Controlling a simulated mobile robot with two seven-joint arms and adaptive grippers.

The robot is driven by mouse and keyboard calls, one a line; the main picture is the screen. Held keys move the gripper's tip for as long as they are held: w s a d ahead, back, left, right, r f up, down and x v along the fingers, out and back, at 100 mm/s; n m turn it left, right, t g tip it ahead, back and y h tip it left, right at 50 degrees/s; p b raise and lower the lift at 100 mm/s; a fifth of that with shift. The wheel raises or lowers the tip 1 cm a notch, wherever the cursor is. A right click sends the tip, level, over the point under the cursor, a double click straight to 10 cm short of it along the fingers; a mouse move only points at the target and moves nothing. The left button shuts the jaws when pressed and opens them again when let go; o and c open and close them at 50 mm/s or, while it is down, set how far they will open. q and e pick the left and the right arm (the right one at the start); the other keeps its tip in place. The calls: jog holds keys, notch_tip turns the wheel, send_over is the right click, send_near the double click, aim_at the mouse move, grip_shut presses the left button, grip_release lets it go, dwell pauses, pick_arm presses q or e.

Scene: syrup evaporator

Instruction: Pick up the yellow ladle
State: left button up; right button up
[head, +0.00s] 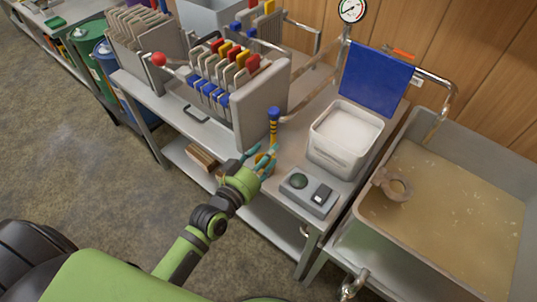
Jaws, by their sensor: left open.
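A slim upright yellow piece with dark bands and a blue top (273,128) stands at the front of the steel table; it may be the yellow ladle's handle. Yellow also shows lower down between my fingers, but I cannot make out a bowl. My left gripper (264,153) is open, its teal fingers right at the lower part of this yellow piece. I cannot tell whether the fingers touch it. My right gripper is not in view.
The filter press (262,105) with coloured tabs stands just behind left. A white tub (345,135) and a grey control box (308,192) stand to the right. The pan of amber liquid (450,215) lies further right. Wooden blocks (203,157) lie on the lower shelf.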

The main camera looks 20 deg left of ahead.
aim_at(274, 135)
pick_arm(q)
jog(key=shift+t, duration=0.5)
jog(key=x, duration=0.2)
jog(key=a+x, duration=0.1)
jog(key=x, duration=0.2)
jog(key=p+x, duration=0.1)
jog(key=x, duration=0.1)
jog(key=shift+w+a+r, duration=0.15)
jog(key=shift+w+r, duration=0.05)
jog(key=shift+w, duration=0.3)
grip_shut()
